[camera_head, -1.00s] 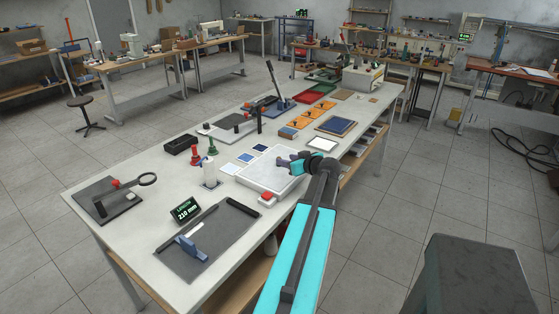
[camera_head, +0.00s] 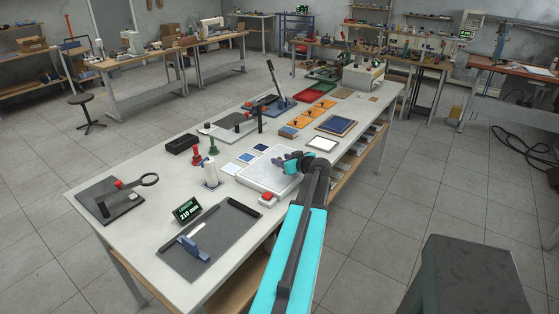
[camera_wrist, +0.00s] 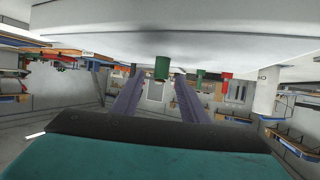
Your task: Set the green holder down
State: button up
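My gripper (camera_head: 287,161) is low over the pale flat plate (camera_head: 258,179) on the bench, at the plate's far right side. In the wrist view, which looks upside down, its two purple fingers (camera_wrist: 160,72) stand apart. A green cylindrical holder (camera_wrist: 162,69) shows between the fingertips, with a clear gap on each side. I cannot tell how its base rests on the surface. In the head view the gripper hides this holder. A second green holder (camera_head: 213,147) stands farther left on the bench; it also shows smaller in the wrist view (camera_wrist: 200,75).
Orange trays (camera_head: 311,117) and a dark blue panel (camera_head: 337,126) lie beyond. A dark mat (camera_head: 222,238) with tools lies nearer.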

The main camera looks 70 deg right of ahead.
jog(key=shift+p+x, duration=0.55)
jog(key=shift+x, duration=0.9)
grip_shut()
